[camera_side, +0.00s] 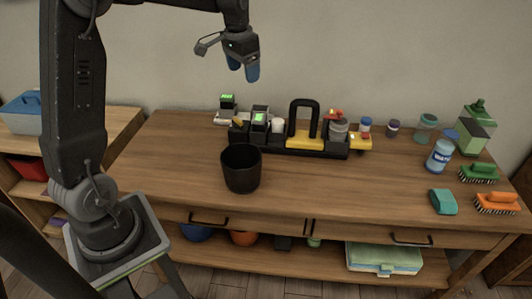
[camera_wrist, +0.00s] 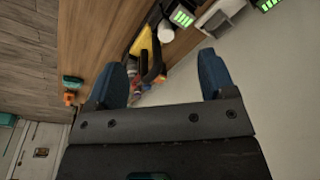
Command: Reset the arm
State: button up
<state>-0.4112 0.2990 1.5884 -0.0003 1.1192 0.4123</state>
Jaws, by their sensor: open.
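My gripper (camera_side: 244,73) hangs in the air above the back of the wooden table, in front of the wall and higher than everything on the table. In the wrist view its two blue fingers (camera_wrist: 168,82) stand wide apart with nothing between them in their grip. My arm rises from its base at the left and reaches over to the right, with the gripper pointing down in the side view.
The wooden table (camera_side: 310,190) carries a black cup (camera_side: 241,168), a black and yellow caddy (camera_side: 305,138), a blue-labelled bottle (camera_side: 439,155), a green bottle (camera_side: 474,127), a teal sponge (camera_side: 443,201), a green brush (camera_side: 479,173) and an orange brush (camera_side: 497,203). The air around my gripper is clear.

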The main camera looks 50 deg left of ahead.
jog(key=s+d+r+t, duration=0.1)
jog(key=s+d+t, duration=0.1)
jog(key=s+d, duration=0.7)
jog(key=s+d+r+t, duration=0.1)
jog(key=s+d+t, duration=0.1)
jog(key=s+d, duration=0.7)
jog(key=s, duration=0.5)
jog(key=shift+s+d+h, duration=0.25)
jog(key=shift+d+h, duration=0.05)
jog(key=shift+d, duration=0.05)
